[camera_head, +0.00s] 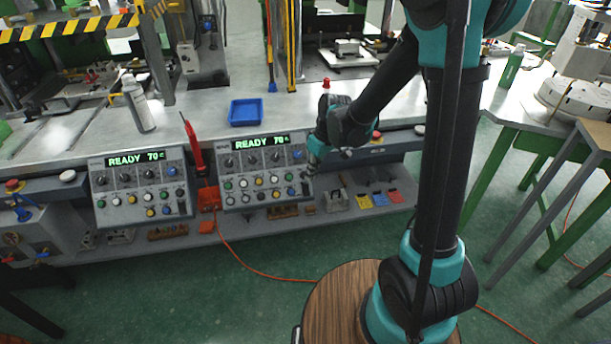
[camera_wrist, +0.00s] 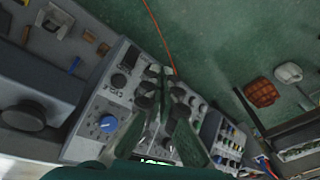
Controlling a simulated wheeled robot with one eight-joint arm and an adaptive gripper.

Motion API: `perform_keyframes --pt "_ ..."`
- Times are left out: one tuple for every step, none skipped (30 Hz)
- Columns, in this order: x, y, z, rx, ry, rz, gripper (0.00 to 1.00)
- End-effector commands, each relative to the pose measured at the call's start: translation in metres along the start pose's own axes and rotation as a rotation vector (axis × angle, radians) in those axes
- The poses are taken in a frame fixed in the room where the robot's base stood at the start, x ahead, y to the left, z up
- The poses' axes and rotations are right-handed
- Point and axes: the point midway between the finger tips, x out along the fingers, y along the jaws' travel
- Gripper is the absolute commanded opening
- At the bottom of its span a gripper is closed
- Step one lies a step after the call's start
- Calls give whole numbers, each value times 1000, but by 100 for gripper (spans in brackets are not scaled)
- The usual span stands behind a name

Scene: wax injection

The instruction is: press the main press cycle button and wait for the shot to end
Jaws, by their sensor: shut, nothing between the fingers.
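The right control panel (camera_head: 265,172) has a green display reading READY 70, dark knobs and rows of coloured buttons. A similar left control panel (camera_head: 142,186) also reads READY 70. Which button is the main press cycle button cannot be told; no label is legible. My gripper (camera_head: 310,168) is at the right edge of the right panel, its tips partly lost against it. In the wrist view my gripper (camera_wrist: 162,76) is shut and empty in front of a panel face (camera_wrist: 118,98) with dark knobs and a blue knob (camera_wrist: 108,123). Contact cannot be told.
A red button (camera_head: 376,136) and a pale round button (camera_head: 420,129) sit on the bench front right of my gripper. A blue tray (camera_head: 246,112) and a bottle (camera_head: 138,104) stand on the bench. An orange cable (camera_head: 250,264) crosses the green floor.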

Motion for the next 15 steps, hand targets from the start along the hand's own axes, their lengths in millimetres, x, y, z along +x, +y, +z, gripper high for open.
perform_keyframes --pt "0 0 0 0 0 0 0" --pt "1 1 -1 0 0 0 0" --pt "2 2 -2 1 0 0 0" --pt "3 3 -2 1 0 0 0" --pt "4 4 -4 1 0 0 0" --pt "6 5 -5 1 0 0 0" --pt "8 7 -7 1 0 0 0" --pt "11 9 -9 1 0 0 0" --pt "14 11 -11 1 0 0 0" --pt "17 13 -13 1 0 0 0" --pt "20 15 -15 1 0 0 0" --pt "24 18 -18 1 0 0 0" --pt "27 20 -20 1 0 0 0" --pt "30 22 -22 1 0 0 0" --pt "33 25 -25 1 0 1 0"
